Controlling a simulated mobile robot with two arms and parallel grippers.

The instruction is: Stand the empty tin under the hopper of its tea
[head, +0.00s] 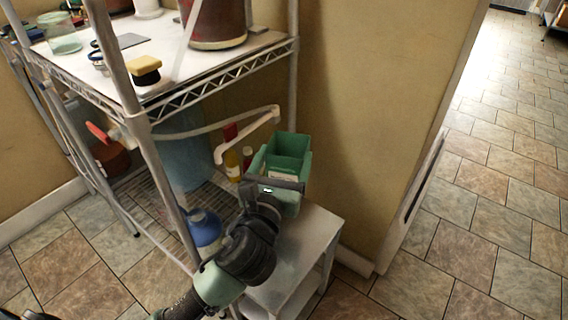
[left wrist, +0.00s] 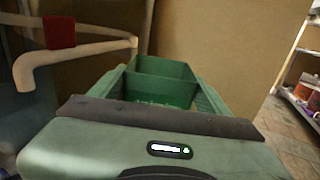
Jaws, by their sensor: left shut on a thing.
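A green, open-topped tin (head: 290,146) with a pale label is at the centre of the head view, over a small white stand. In the left wrist view the tin (left wrist: 165,82) is straight ahead between my fingers, and I see its green inner walls. My left gripper (head: 277,168) is shut on the tin, which looks upright. The tin's lower part is partly hidden by my gripper, so I cannot tell whether it touches the stand. I cannot make out a tea hopper. My right gripper is not in view.
The white stand (head: 315,232) is beside a wire shelf rack (head: 215,93). A pale bent pipe (head: 250,135) juts close to the tin's left. A tan wall is behind; tiled floor (head: 470,210) is open at right.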

